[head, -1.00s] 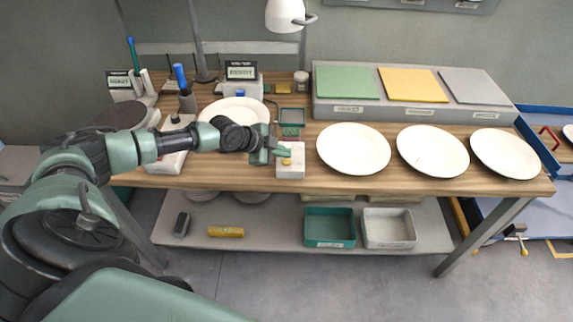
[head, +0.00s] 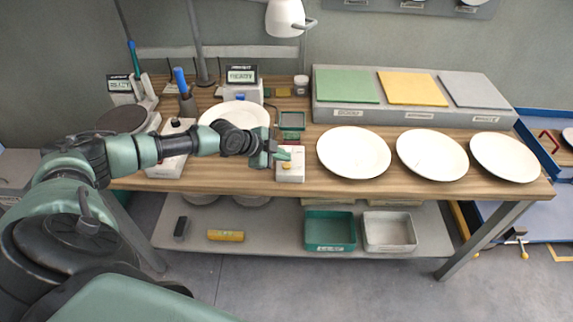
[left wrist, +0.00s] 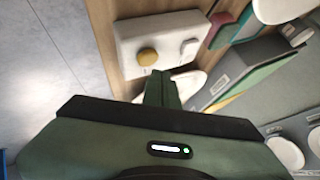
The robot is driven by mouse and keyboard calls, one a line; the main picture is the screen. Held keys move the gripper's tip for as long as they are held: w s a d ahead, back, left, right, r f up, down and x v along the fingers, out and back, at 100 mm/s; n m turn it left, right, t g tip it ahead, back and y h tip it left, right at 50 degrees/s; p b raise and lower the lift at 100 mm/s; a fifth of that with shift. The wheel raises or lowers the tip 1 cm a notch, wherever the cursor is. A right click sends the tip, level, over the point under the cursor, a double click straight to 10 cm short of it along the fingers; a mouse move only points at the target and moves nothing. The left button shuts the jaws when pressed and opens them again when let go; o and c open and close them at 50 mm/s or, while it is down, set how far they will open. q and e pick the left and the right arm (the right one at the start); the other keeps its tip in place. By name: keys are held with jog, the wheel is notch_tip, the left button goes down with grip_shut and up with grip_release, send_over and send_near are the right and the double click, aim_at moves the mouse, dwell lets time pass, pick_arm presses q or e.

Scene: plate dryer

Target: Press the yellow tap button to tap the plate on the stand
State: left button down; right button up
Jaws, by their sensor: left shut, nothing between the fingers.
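The yellow tap button (left wrist: 148,57) sits on a white box (left wrist: 178,28) beside a pale round knob (left wrist: 189,47). In the head view the white box (head: 291,174) stands near the table's front edge. My left gripper (head: 290,154) is shut and empty, its fingers over the back part of the box. In the left wrist view its fingertips (left wrist: 162,76) show close beside the button; I cannot tell if they touch the box. A white plate (head: 222,109) lies behind my left arm, which partly hides it; its stand is hard to make out. My right gripper is out of view.
Three white plates (head: 353,152) lie in a row to the right. Behind them is a grey block with green, yellow and grey pads (head: 414,88). Small displays (head: 242,75) read READY. A lamp (head: 285,17) hangs above the back.

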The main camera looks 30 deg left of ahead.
aim_at(283, 166)
pick_arm(q)
jog(key=shift+f, duration=0.1)
dwell(0.8)
jog(key=shift+f+b, duration=0.3)
jog(key=shift+b, duration=0.2)
jog(key=shift+f+b, duration=0.55)
dwell(0.5)
jog(key=shift+r, duration=0.2)
jog(key=shift+r+p, duration=0.6)
jog(key=shift+r, duration=0.15)
notch_tip(283, 166, up, 5)
jog(key=p, duration=0.3)
jog(key=shift+p, duration=0.3)
